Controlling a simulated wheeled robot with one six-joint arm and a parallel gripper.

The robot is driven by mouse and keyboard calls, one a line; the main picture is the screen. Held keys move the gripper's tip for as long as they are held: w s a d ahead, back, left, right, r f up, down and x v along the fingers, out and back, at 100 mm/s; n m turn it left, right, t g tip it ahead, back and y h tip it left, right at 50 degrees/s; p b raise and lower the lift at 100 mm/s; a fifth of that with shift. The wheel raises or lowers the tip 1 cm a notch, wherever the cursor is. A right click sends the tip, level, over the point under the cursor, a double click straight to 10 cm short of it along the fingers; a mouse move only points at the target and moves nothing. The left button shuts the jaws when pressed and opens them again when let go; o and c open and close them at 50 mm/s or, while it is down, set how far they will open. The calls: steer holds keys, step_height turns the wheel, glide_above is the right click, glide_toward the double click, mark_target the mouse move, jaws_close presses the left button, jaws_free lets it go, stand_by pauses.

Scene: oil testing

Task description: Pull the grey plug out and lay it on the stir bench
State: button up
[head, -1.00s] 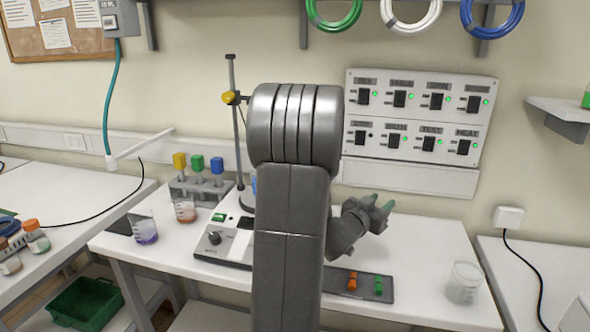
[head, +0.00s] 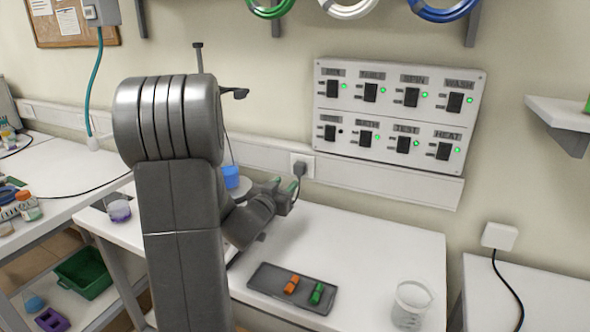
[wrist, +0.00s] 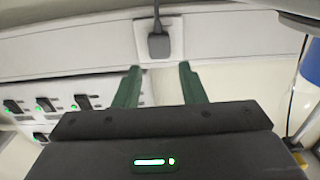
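The grey plug (head: 300,169) sits in a white wall socket (head: 294,157) just above the back edge of the white bench. In the wrist view the plug (wrist: 158,46) is seated in the socket, with its dark cord running to the picture's top edge. My gripper (head: 289,186) is near the plug in the head view. In the wrist view its green fingers (wrist: 158,70) are open, spread either side of the plug's line, with the plug beyond their tips and nothing between them. The bench top (head: 370,245), which I take as the stir bench, is partly hidden by my arm.
A dark tray (head: 262,283) with orange and green pieces lies on the bench. A glass beaker (head: 411,303) stands at the front right. A switch panel (head: 398,115) hangs above, right of the socket. A blue cup (head: 230,177) is left of my gripper. The bench's right middle is clear.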

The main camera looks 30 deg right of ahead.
mark_target(298, 171)
steer(key=o, duration=0.4)
steer(key=shift+p+x, duration=0.45)
steer(key=shift+x, duration=4.1)
steer(key=shift+c, duration=0.2)
jaws_close()
steer(key=b+v, duration=0.1)
steer(key=v, duration=0.5)
steer(key=shift+b, duration=0.3)
steer(key=shift+s, duration=0.1)
steer(key=shift+p, duration=0.35)
